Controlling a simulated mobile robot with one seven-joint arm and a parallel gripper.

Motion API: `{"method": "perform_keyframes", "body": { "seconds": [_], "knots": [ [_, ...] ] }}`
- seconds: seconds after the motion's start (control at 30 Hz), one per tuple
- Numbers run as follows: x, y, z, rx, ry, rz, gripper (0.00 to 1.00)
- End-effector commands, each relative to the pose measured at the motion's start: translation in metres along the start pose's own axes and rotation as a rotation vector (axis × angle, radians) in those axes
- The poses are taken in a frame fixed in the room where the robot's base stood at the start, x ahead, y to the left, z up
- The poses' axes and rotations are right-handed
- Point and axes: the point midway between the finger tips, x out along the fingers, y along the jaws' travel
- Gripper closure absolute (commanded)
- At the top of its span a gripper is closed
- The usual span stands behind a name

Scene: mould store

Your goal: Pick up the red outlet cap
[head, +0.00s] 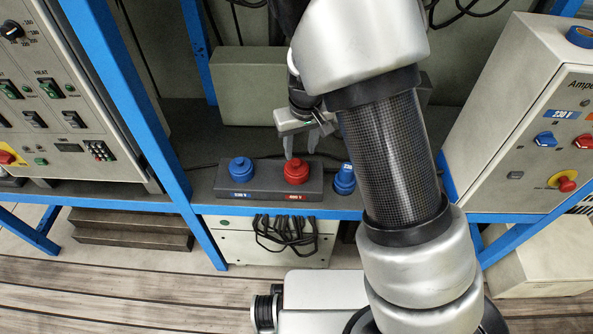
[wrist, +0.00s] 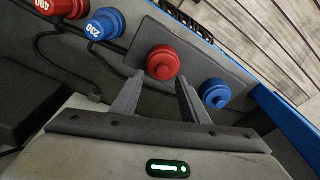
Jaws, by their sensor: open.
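The red outlet cap (head: 296,171) sits upright on the right part of a dark grey outlet block (head: 268,180), above a red label. It also shows in the wrist view (wrist: 163,63), just beyond the fingertips and roughly centred between them. My gripper (head: 303,148) is open and empty, above and behind the cap in the head view. Its two fingers (wrist: 160,80) spread either side of the cap's line in the wrist view, and I see no contact. A blue cap (head: 240,168) stands on the same block; it also shows in the wrist view (wrist: 215,93).
My arm hides the red one in the head view. Blue frame posts (head: 150,130) and control cabinets (head: 540,120) flank the shelf.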

Motion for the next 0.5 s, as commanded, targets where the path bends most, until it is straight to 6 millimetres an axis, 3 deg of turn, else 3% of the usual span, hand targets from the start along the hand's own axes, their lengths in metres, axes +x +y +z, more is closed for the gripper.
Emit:
{"method": "perform_keyframes", "body": {
  "seconds": [0.3, 0.5],
  "knots": [
    [0.042, -0.006, 0.0, 0.0, -0.003, 0.0, 0.59],
    [0.053, -0.006, -0.001, 0.0, 0.0, 0.0, 0.59]
  ]
}}
